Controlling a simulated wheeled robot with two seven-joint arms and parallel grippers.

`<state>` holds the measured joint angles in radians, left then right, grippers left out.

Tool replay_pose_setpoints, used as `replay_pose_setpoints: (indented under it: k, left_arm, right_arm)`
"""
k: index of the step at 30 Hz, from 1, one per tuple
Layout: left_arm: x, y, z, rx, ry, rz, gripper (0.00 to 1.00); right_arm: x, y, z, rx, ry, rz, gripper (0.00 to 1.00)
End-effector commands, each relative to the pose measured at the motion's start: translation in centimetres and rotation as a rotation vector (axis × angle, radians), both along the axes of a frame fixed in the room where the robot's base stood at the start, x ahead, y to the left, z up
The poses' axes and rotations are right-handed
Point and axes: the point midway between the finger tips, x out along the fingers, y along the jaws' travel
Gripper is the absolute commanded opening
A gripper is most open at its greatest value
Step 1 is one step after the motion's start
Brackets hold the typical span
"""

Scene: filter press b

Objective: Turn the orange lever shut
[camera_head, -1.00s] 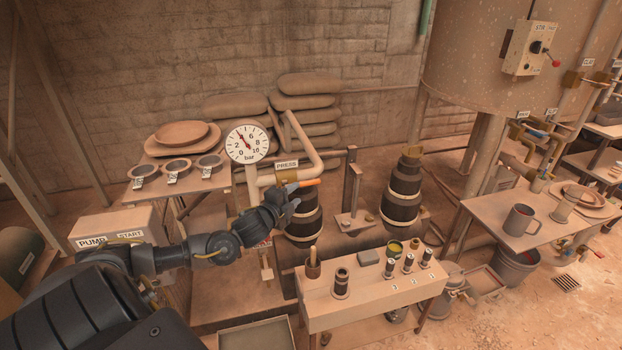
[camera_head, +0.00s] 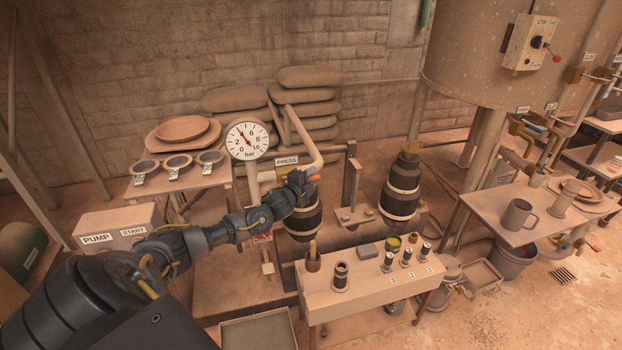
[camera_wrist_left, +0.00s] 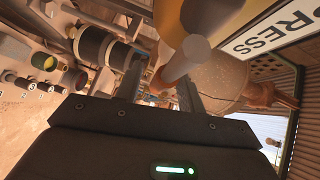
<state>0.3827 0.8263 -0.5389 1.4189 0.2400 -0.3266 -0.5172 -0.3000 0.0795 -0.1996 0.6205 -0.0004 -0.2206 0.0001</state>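The orange lever (camera_head: 315,178) shows in the head view as a short tip just past my left gripper (camera_head: 300,184), below the PRESS sign (camera_head: 287,161). The gripper and wrist hide the rest of it and its valve. The fingers stand apart, with visible gaps beside the rod. I cannot tell whether either finger touches it. My right gripper is not in view.
The pressure gauge (camera_head: 247,141) and pale pipe (camera_head: 300,165) are close to my left wrist. A bench (camera_head: 350,295) with several small items stands in front. The pump box (camera_head: 112,226) is at left.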

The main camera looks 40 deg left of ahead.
Motion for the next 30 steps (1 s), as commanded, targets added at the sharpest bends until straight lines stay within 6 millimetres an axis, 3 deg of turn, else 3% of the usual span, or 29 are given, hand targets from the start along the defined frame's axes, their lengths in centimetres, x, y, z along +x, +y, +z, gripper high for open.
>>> replay_pose_setpoints:
  k: [6,15,25,30]
  left_arm:
    - [0.0,0.0,0.0,0.0,0.001,0.0,0.37]
    - [0.0,0.0,0.0,0.0,0.001,0.0,0.0]
    - [0.1,-0.2,-0.1,0.004,0.007,-0.002,0.0]
    - [0.9,-1.2,-0.3,0.03,0.044,-0.018,0.0]
  right_arm:
    - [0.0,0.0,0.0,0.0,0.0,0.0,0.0]
    - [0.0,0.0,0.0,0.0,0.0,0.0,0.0]
    - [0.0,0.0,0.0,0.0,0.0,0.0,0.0]
    - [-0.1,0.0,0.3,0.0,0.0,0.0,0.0]
